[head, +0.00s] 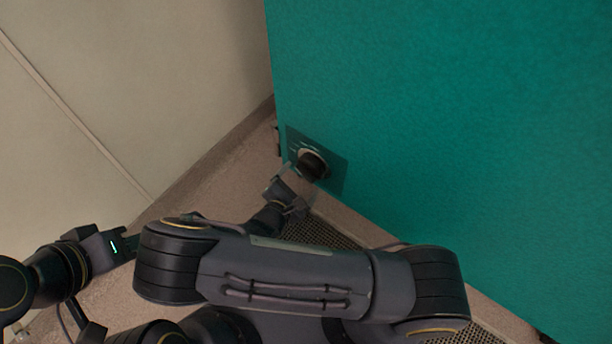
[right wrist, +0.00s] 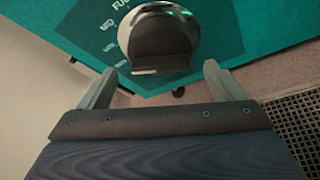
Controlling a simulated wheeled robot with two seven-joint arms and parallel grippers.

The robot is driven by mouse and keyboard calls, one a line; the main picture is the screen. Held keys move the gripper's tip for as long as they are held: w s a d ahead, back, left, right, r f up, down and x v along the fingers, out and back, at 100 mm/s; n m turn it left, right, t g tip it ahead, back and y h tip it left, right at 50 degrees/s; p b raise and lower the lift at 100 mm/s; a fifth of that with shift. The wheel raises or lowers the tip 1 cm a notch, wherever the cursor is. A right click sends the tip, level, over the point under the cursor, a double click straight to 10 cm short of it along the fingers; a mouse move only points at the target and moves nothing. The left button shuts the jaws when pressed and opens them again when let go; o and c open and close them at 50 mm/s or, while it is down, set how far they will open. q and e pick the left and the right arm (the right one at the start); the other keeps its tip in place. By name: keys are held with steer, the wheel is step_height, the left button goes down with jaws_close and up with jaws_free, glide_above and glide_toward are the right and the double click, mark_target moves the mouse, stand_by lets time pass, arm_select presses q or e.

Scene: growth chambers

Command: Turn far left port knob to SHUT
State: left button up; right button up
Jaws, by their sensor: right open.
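The port knob (head: 313,163) is a dark round knob with a bar grip, on a dark plate (head: 335,175) low on the teal chamber wall. In the right wrist view the knob (right wrist: 160,42) sits in a pale ring, with printed marks to its left, one reading "FU" in part. SHUT is not readable. My right gripper (head: 298,183) is at the plate; in the right wrist view its two fingers (right wrist: 156,88) are apart, one to each side below the knob, with nothing between them. My left arm shows at the left edge; its gripper jaws cannot be made out.
The teal chamber (head: 450,120) fills the right side. A beige wall (head: 120,80) stands at the left. A dark floor grating (head: 315,233) lies by the chamber's foot. My right arm covers much of the lower middle. Bare floor shows between wall and chamber.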

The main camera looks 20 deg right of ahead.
mark_target(304, 175)
steer(key=b+x, duration=0.1)
steer(key=x, duration=0.3)
steer(key=shift+f, duration=0.15)
steer(key=shift+w+d, duration=0.25)
steer(key=shift+c, duration=0.2)
steer(key=c, duration=0.7)
steer(key=shift+r+n+g+p, duration=0.2)
steer(key=shift+n+g+p, duration=0.2)
steer(key=shift+p, duration=0.35)
steer(key=shift+n+g+h+p, duration=0.3)
steer(key=shift+n+p, duration=0.2)
steer(key=shift+p, duration=0.15)
steer(key=shift+f+n+g+h+p, duration=0.15)
steer(key=shift+n+g+h+p, duration=0.35)
steer(key=shift+n+p, duration=0.45)
steer(key=shift+a+n, duration=0.1)
steer(key=shift+n, duration=0.15)
